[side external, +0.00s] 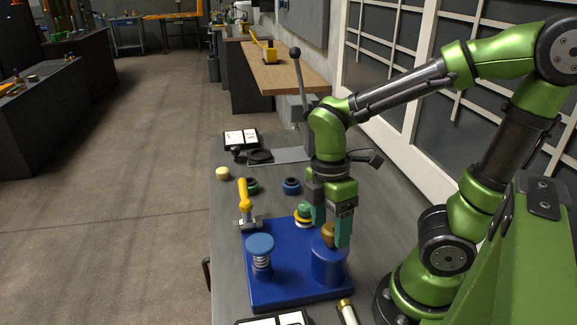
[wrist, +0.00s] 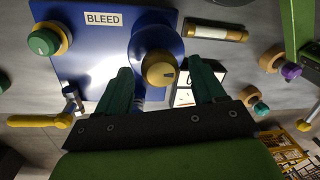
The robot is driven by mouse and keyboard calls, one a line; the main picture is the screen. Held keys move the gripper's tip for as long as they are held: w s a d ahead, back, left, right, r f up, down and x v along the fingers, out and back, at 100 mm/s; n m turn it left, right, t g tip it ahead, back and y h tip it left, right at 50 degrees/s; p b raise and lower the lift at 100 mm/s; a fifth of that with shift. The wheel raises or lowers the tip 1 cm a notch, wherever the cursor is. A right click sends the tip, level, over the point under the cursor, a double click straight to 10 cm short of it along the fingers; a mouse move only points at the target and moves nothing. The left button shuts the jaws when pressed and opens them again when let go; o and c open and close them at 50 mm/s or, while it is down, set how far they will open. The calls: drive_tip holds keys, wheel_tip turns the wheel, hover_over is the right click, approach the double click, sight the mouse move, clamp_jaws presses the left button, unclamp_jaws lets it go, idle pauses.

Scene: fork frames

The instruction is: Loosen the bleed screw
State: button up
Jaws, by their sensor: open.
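The bleed screw appears to be the brass knob (side external: 328,232) on top of a blue cylinder (side external: 328,266) at the right of the blue base plate (side external: 285,292). In the wrist view the knob (wrist: 159,70) has a small dark mark, and a white BLEED label (wrist: 103,19) lies to its left on the plate. My gripper (side external: 331,236) is open and points down, its teal fingers on either side of the knob. In the wrist view the gripper (wrist: 161,68) has the knob between its fingertips, with visible gaps. Touching is not seen.
A brass-ended tube (side external: 347,312) lies beside the plate.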

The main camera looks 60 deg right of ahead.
wheel_tip(320, 180, up, 16)
drive_tip(key=w, duration=0.1)
drive_tip(key=shift+w+d+r, duration=0.15)
drive_tip(key=shift+w+d, duration=0.2)
drive_tip(key=shift+d, duration=0.1)
wheel_tip(320, 180, down, 6)
drive_tip(key=w+a+m+t+y, duration=0.1)
drive_tip(key=m+t, duration=0.7)
drive_tip(key=m, duration=0.8)
drive_tip(key=shift+w+a+f, duration=0.2)
drive_tip(key=shift+w+a, duration=0.25)
drive_tip(key=shift+w, duration=0.25)
